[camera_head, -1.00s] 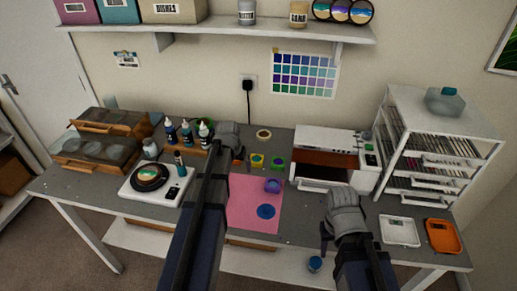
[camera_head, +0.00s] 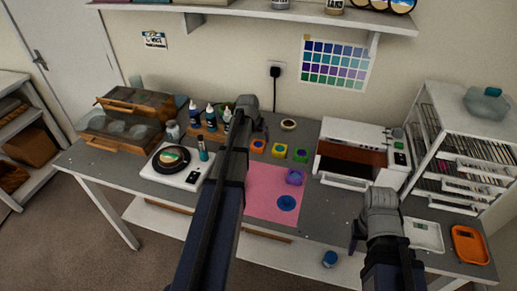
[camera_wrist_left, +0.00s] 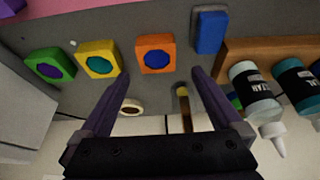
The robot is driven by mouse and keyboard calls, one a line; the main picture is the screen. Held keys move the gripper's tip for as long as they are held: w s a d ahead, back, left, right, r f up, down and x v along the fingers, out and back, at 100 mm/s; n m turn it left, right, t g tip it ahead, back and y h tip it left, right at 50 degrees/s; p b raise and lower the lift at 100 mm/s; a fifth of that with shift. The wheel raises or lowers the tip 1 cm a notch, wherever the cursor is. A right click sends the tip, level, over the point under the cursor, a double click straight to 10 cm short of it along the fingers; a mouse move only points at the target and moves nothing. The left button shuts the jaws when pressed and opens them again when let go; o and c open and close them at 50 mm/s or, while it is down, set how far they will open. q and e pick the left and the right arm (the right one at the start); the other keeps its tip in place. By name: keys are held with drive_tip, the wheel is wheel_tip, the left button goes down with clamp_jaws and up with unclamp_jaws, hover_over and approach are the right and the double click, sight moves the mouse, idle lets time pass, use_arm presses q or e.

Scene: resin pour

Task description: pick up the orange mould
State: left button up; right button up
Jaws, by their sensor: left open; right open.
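The orange mould (camera_wrist_left: 156,55) is a small square block with a round blue fill, lying flat on the grey table. In the head view the orange mould (camera_head: 258,145) shows just right of my left arm. My left gripper (camera_wrist_left: 161,74) is open and empty; in the left wrist view its two fingers point toward the mould and sit apart, one to each side of it. I cannot tell the remaining height gap. In the head view the left fingers are mostly hidden by the wrist. My right gripper (camera_head: 357,236) is open and empty over the table's front right.
A yellow mould (camera_wrist_left: 99,58) and a green mould (camera_wrist_left: 50,66) lie beside the orange one. A blue block (camera_wrist_left: 209,32) and a wooden rack of bottles (camera_wrist_left: 255,95) are on the other side. A pink mat (camera_head: 268,204) lies in front; a white oven-like box (camera_head: 352,150) stands right.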

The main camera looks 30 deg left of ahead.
sight(258, 144)
use_arm(q)
drive_tip(key=b+x, duration=0.4)
drive_tip(key=shift+s+d+f, duration=0.15)
drive_tip(key=shift+d+f, duration=0.05)
drive_tip(key=shift+f, duration=0.15)
drive_tip(key=shift+f+b, duration=0.35)
drive_tip(key=shift+b, duration=0.15)
drive_tip(key=shift+r, duration=0.1)
drive_tip(key=shift+c, duration=0.5)
drive_tip(key=c, duration=1.2)
